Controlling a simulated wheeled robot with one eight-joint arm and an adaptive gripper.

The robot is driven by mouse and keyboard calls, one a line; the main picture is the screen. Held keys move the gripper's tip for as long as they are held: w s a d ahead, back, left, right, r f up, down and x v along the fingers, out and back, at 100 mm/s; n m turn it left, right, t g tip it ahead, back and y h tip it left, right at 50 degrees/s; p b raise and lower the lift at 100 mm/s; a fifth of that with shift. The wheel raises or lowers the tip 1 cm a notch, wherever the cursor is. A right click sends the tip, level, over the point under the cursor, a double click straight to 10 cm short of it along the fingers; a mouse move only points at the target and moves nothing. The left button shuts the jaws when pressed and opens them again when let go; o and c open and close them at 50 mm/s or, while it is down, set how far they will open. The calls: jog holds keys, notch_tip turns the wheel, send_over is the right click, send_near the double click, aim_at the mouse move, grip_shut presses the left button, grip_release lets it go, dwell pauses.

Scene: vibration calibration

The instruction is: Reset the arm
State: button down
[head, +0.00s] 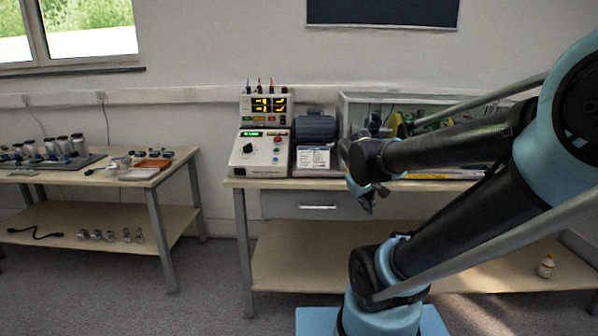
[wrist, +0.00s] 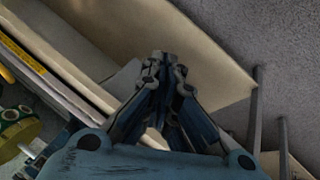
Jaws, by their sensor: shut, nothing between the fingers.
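My gripper (head: 366,196) hangs in front of the right-hand workbench, pointing downward at the end of my arm. It is shut and empty. In the wrist view my gripper (wrist: 165,68) shows its dark blue fingers meeting at the tips, with nothing between them. Part of the bench behind it is hidden by my arm.
The right-hand workbench (head: 318,209) bears a control box (head: 262,158), a display unit (head: 265,107), a dark case (head: 315,127) and a clear-walled enclosure (head: 365,102). A left bench (head: 150,178) holds several small parts. Floor between them is clear.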

jog(key=s+a+f+m+g+y, duration=0.1)
jog(key=s+f, duration=0.2)
jog(key=s, duration=0.3)
jog(key=s+a+f+m+g+y, duration=0.1)
jog(key=s+f+m+y, duration=0.1)
jog(key=s, duration=0.5)
jog(key=shift+a+f+g, duration=0.15)
jog(key=shift+f+g, duration=0.25)
jog(key=shift+f, duration=0.25)
jog(key=shift+w+f, duration=0.2)
jog(key=shift+w, duration=0.3)
